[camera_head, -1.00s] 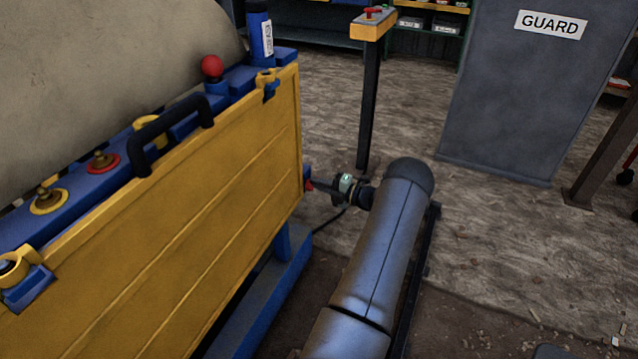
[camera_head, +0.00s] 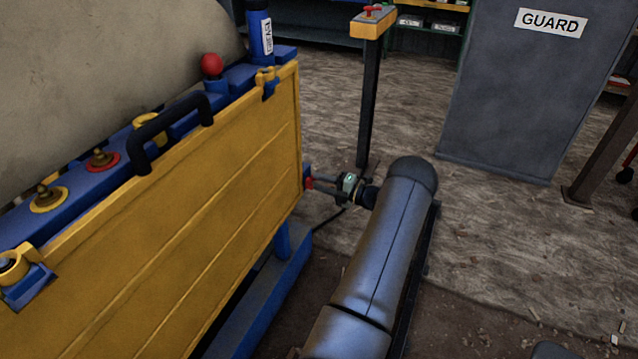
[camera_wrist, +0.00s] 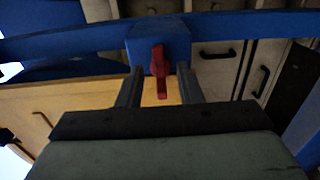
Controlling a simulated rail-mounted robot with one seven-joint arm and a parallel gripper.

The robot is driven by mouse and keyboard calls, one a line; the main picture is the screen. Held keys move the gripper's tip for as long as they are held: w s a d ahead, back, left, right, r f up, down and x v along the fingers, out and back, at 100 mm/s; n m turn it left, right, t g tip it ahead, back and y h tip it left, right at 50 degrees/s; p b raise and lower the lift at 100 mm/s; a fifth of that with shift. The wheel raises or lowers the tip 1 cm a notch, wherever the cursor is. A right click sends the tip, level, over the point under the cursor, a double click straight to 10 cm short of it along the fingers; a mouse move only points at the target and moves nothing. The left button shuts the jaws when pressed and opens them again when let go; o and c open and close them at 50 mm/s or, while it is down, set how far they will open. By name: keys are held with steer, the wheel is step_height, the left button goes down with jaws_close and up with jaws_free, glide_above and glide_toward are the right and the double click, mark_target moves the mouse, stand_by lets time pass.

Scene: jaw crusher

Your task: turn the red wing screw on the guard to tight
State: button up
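The guard is a large yellow panel (camera_head: 225,165) with a black handle on its top edge. The red wing screw (camera_head: 308,183) shows small at the guard's right end. In the wrist view the red wing screw (camera_wrist: 158,62) stands out from a blue block, its wings lying nearly upright in the picture. My gripper (camera_wrist: 160,84) is open, with one dark finger on each side of the screw and a gap to it on both sides. In the head view my gripper (camera_head: 322,186) points left at the screw, its fingertips close to it.
A blue machine frame (camera_head: 265,300) runs below the guard. A post with a yellow box (camera_head: 370,27) stands behind my gripper. A grey panel marked GUARD (camera_head: 530,90) stands at the back right. In the wrist view a blue bar (camera_wrist: 80,42) crosses behind the screw.

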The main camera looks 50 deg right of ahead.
steer(key=v, duration=1.6)
steer(key=shift+b, duration=0.35)
